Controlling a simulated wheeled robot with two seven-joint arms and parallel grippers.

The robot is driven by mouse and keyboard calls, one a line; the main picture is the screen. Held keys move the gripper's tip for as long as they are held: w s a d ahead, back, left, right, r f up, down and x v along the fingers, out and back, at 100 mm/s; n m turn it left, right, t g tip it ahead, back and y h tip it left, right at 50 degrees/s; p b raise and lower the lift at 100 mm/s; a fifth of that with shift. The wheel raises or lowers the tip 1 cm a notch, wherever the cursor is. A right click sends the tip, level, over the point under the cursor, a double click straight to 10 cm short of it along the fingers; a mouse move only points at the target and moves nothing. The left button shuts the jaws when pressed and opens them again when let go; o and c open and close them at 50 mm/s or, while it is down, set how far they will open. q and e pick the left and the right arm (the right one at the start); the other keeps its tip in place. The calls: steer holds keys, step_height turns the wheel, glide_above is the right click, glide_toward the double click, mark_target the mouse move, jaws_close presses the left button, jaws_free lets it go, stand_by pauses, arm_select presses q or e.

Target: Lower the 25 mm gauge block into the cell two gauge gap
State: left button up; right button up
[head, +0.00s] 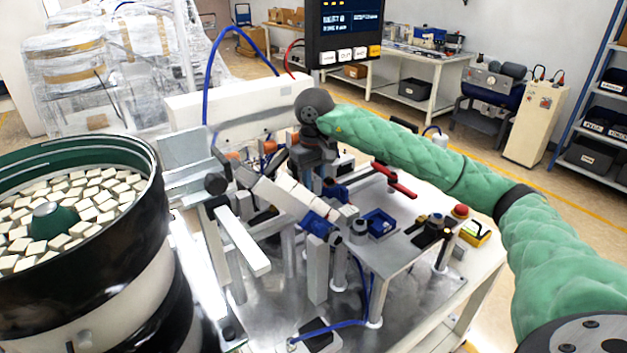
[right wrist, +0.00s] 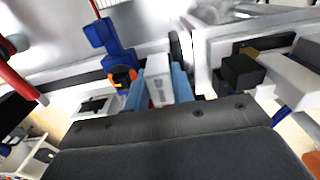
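My right gripper (head: 322,180) is over the middle of the machine in the head view, small and partly hidden by its own wrist. In the right wrist view its two blue fingers (right wrist: 159,88) stand on either side of a pale grey block (right wrist: 158,72), which looks like the 25 mm gauge block. The fingers appear closed on it. The block's far end is close to the metalwork, and I cannot tell whether it touches. I cannot make out the cell two gauge gap for certain in either view. My left gripper is not in view.
A bowl feeder full of pale blocks (head: 150,190) stands at the left. Track rails (head: 242,240) and blue fittings crowd the middle. A red bar (head: 395,181), a blue bin (head: 379,222) and a red button (head: 460,211) are to the right. A screen (head: 345,30) hangs above.

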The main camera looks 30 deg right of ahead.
mark_target(314, 176)
steer(key=shift+o, duration=0.7)
steer(key=shift+s+f, duration=0.25)
steer(key=shift+f, duration=0.55)
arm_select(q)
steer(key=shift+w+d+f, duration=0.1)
arm_select(e)
steer(key=shift+a, duration=0.2)
steer(key=shift+c, duration=0.2)
steer(key=shift+r, duration=0.25)
steer(key=shift+o, duration=0.2)
steer(key=shift+w+r, duration=0.1)
steer(key=shift+r, duration=0.25)
steer(key=r+p, duration=0.1)
steer(key=r, duration=0.6)
steer(key=shift+d, duration=0.2)
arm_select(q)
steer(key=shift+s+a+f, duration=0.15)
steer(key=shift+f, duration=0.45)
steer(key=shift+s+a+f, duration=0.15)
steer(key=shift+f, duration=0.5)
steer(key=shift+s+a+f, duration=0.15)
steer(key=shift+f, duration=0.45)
arm_select(e)
steer(key=shift+w+d+r, duration=0.1)
steer(key=shift+r, duration=0.45)
